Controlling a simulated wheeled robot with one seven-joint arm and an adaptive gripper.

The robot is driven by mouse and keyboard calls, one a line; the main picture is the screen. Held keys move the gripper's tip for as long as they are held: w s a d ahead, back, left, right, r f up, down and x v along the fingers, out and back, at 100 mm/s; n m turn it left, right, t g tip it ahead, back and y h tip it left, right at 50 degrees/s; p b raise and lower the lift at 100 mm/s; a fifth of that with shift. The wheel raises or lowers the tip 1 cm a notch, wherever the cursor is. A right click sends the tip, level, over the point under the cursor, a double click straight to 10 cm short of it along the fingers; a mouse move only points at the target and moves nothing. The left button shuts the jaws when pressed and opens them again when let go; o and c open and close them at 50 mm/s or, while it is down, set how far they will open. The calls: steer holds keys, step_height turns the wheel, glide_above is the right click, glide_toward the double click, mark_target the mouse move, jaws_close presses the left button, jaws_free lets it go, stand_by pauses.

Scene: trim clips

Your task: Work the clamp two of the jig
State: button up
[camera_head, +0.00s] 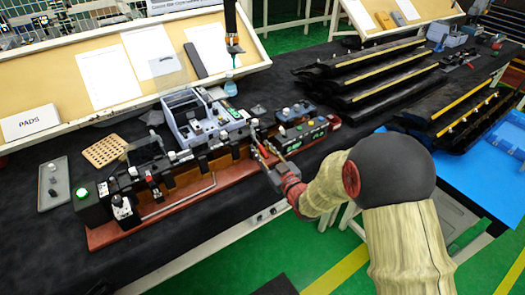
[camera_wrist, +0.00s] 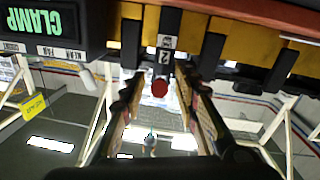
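The jig (camera_head: 165,208) is a long black and reddish-brown fixture on the dark bench, with a row of black clamps along it. In the wrist view, clamp two (camera_wrist: 166,44) is a black upright piece with a "2" label and a red round knob (camera_wrist: 160,88). My gripper (camera_head: 262,150) is at the jig's right half in the head view and covers part of it. In the wrist view my gripper (camera_wrist: 158,82) is open, with one finger on each side of the red knob and gaps visible between. Depth between knob and fingertips is hard to tell.
A black box with green "CLAMP" lettering (camera_wrist: 48,24) is at the wrist view's upper left. Neighbouring black clamps (camera_wrist: 211,52) stand close beside clamp two. A grey device (camera_head: 197,118) sits behind the jig. Stepped black trim racks (camera_head: 365,75) stand at the right.

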steer(key=shift+c, duration=1.2)
jaws_close()
